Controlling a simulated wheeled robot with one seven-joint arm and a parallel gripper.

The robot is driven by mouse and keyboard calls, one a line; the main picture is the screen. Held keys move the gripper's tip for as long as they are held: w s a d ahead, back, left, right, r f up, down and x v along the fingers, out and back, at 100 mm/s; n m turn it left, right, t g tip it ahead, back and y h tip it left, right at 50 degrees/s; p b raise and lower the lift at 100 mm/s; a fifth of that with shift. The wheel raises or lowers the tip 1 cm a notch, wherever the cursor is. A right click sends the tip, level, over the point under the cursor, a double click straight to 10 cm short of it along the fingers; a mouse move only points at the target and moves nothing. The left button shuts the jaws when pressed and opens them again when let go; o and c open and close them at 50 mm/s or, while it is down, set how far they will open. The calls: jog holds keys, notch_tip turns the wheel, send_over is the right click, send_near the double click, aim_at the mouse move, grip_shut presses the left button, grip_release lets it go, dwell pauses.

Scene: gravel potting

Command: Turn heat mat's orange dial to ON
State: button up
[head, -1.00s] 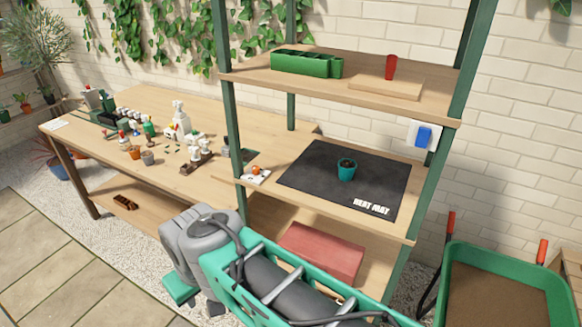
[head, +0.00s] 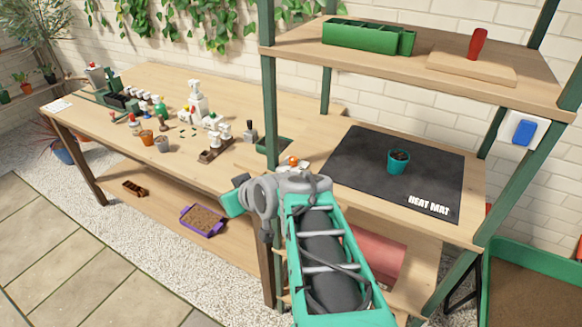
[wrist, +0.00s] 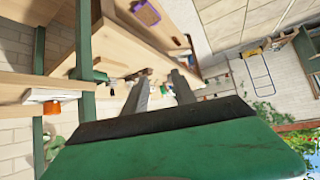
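The orange dial (head: 294,160) sits on a small white control box (head: 302,166) at the left end of the rack's middle shelf. It also shows in the wrist view (wrist: 52,108), off to the left of the fingers. The black heat mat (head: 350,172) lies right of it, with a teal pot (head: 398,167) on top. My gripper (wrist: 161,82) is open and empty, its two grey fingers apart. In the head view my wrist is just in front of the shelf, left of and below the dial, and hides part of the box; the fingertips are hard to make out there.
A green rack post (head: 270,110) stands just left of the dial. The upper shelf (head: 410,75) overhangs the mat. The potting bench (head: 120,95) at left holds several bottles and small pots. A blue switch (head: 523,132) is on the right.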

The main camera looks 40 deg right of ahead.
aim_at(294, 160)
jog(key=s+d+r+m+t+h, duration=0.1)
jog(key=s+d+r+m+h, duration=0.2)
jog(key=d, duration=0.5)
jog(key=s+d+r+m+t+h, duration=0.15)
jog(key=s+d, duration=0.25)
jog(key=d, duration=0.4)
jog(key=shift+g+h, duration=0.25)
jog(key=shift+h, duration=0.2)
jog(key=x, duration=0.8)
jog(key=shift+s+f, duration=0.25)
jog(key=shift+f, duration=0.1)
jog(key=shift+c, duration=0.2)
grip_shut()
